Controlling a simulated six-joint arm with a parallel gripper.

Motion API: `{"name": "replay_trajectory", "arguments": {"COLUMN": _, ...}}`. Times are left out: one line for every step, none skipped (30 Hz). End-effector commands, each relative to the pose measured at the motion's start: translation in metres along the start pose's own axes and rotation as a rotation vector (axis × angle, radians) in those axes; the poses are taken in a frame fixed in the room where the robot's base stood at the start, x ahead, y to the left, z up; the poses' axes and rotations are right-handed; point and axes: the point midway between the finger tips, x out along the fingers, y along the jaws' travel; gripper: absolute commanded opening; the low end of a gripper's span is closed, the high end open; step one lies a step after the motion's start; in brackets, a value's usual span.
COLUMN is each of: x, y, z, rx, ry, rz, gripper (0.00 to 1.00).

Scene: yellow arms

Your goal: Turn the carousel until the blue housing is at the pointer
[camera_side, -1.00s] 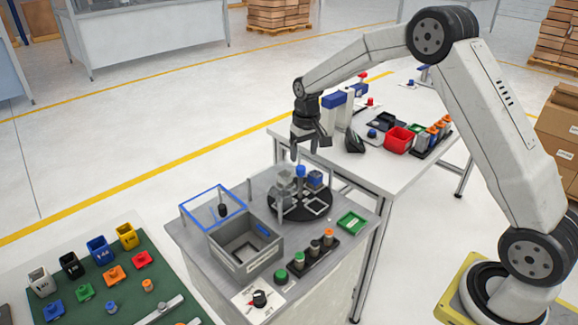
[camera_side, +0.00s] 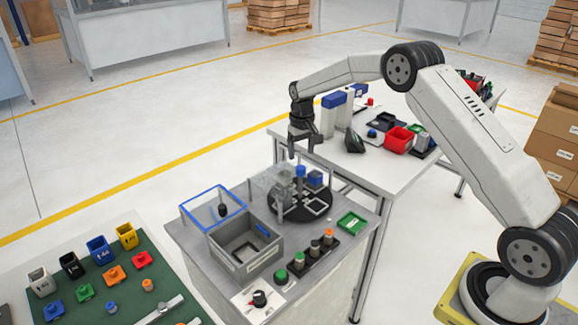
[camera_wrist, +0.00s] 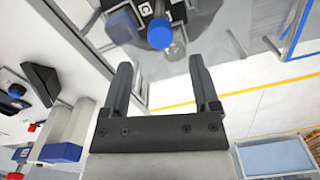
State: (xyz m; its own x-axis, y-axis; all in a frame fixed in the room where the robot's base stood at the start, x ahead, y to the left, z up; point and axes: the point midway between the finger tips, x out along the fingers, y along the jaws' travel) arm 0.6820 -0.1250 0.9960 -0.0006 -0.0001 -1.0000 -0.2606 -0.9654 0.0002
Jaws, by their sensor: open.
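The carousel (camera_side: 284,212) is a dark round disc on the grey bench, with pale square marks on its top. The blue housing (camera_side: 315,180) sits on its far right part. A blue-capped post (camera_side: 300,171) stands at the middle, and its blue cap also shows in the wrist view (camera_wrist: 160,33). My gripper (camera_side: 301,153) is open and empty, pointing down above the far side of the carousel. In the wrist view its two fingers (camera_wrist: 160,62) are wide apart with nothing between them. I cannot make out the pointer clearly.
A clear block (camera_side: 275,184) stands at the carousel's left. A white table (camera_side: 372,182) with a red bin (camera_side: 399,139) lies beyond.

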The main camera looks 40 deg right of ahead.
Motion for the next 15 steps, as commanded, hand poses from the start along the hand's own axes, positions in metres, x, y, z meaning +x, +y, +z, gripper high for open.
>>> {"name": "replay_trajectory", "arguments": {"x": 0.006, "y": 0.000, "z": 0.000, "rx": 0.000, "ry": -0.002, "rz": 0.000, "gripper": 0.78}}
{"name": "replay_trajectory", "arguments": {"x": 0.009, "y": 0.000, "z": 0.000, "rx": 0.000, "ry": -0.001, "rz": 0.000, "gripper": 0.78}}
{"name": "replay_trajectory", "arguments": {"x": 0.014, "y": 0.000, "z": 0.001, "rx": 0.000, "ry": -0.002, "rz": 0.000, "gripper": 0.78}}
{"name": "replay_trajectory", "arguments": {"x": 0.018, "y": 0.000, "z": 0.001, "rx": 0.000, "ry": -0.003, "rz": 0.000, "gripper": 0.78}}
{"name": "replay_trajectory", "arguments": {"x": 0.022, "y": 0.000, "z": 0.001, "rx": 0.000, "ry": -0.002, "rz": 0.000, "gripper": 0.78}}
{"name": "replay_trajectory", "arguments": {"x": 0.027, "y": 0.000, "z": 0.000, "rx": 0.000, "ry": -0.001, "rz": 0.000, "gripper": 0.78}}
{"name": "replay_trajectory", "arguments": {"x": 0.030, "y": 0.000, "z": 0.000, "rx": 0.000, "ry": -0.001, "rz": 0.000, "gripper": 0.78}}
{"name": "replay_trajectory", "arguments": {"x": 0.034, "y": 0.000, "z": 0.001, "rx": 0.000, "ry": -0.001, "rz": 0.000, "gripper": 0.78}}
{"name": "replay_trajectory", "arguments": {"x": 0.039, "y": 0.000, "z": 0.001, "rx": 0.000, "ry": -0.001, "rz": 0.001, "gripper": 0.78}}
{"name": "replay_trajectory", "arguments": {"x": 0.042, "y": 0.000, "z": 0.001, "rx": 0.000, "ry": 0.000, "rz": 0.001, "gripper": 0.78}}
{"name": "replay_trajectory", "arguments": {"x": 0.045, "y": 0.000, "z": 0.000, "rx": 0.000, "ry": 0.000, "rz": 0.001, "gripper": 0.78}}
{"name": "replay_trajectory", "arguments": {"x": 0.050, "y": 0.000, "z": 0.000, "rx": 0.000, "ry": 0.001, "rz": 0.001, "gripper": 0.78}}
{"name": "replay_trajectory", "arguments": {"x": 0.052, "y": 0.000, "z": 0.000, "rx": 0.000, "ry": 0.000, "rz": 0.001, "gripper": 0.78}}
{"name": "replay_trajectory", "arguments": {"x": 0.054, "y": 0.000, "z": 0.000, "rx": 0.000, "ry": 0.001, "rz": 0.001, "gripper": 0.78}}
{"name": "replay_trajectory", "arguments": {"x": 0.057, "y": 0.000, "z": 0.000, "rx": 0.000, "ry": 0.001, "rz": 0.001, "gripper": 0.78}}
